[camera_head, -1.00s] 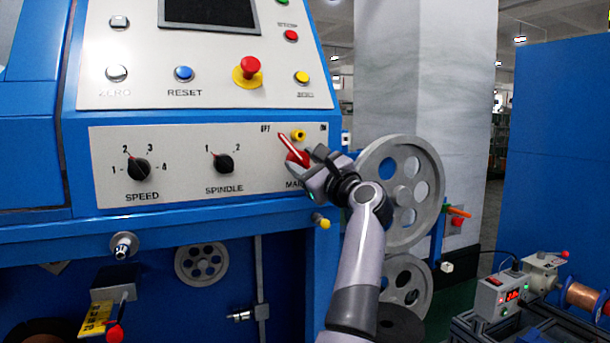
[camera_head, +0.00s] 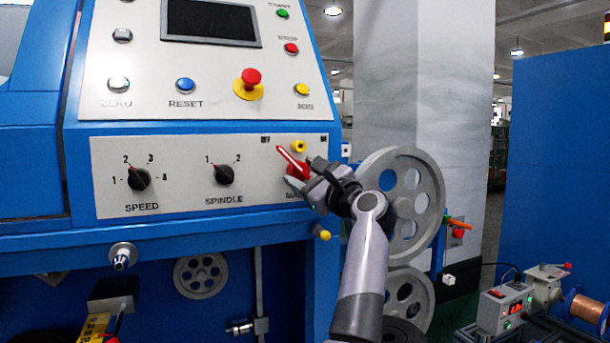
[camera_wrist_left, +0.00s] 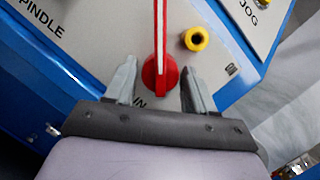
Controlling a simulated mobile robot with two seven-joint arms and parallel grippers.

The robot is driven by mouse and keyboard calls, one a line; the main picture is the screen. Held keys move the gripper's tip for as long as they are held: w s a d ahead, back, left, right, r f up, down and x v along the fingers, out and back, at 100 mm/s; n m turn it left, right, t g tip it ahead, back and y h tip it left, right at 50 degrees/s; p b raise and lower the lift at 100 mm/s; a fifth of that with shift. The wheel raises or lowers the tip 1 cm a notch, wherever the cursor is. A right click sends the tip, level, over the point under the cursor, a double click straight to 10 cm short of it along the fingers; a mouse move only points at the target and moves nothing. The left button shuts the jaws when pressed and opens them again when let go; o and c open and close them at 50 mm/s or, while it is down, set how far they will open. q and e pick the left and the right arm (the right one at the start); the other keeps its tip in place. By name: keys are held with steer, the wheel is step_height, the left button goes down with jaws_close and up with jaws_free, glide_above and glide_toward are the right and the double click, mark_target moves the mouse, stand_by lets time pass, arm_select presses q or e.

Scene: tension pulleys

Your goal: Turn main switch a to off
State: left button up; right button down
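The main switch (camera_head: 299,170) is a red rotary knob with a long red-and-white lever, at the right end of the lower panel. Its lever points up and left toward the OFF label (camera_head: 265,139); the ON label is at the upper right. My left gripper (camera_head: 305,173) is at the knob, coming from the lower right. In the left wrist view, its two grey fingers stand open on either side of the red knob (camera_wrist_left: 152,80), with visible gaps. Part of the MAIN label is hidden behind the gripper. My right gripper is not in view.
The red emergency button (camera_head: 250,80) is above. A grey spoked pulley (camera_head: 410,200) stands right behind my arm.

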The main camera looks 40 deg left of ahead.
arm_select(q)
steer(key=shift+d, duration=0.4)
steer(key=p+v, duration=0.1)
steer(key=v, duration=0.5)
steer(key=shift+d, duration=0.15)
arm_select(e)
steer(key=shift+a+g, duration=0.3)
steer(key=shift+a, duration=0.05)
arm_select(q)
steer(key=shift+s+f, duration=0.1)
steer(key=shift+f, duration=0.05)
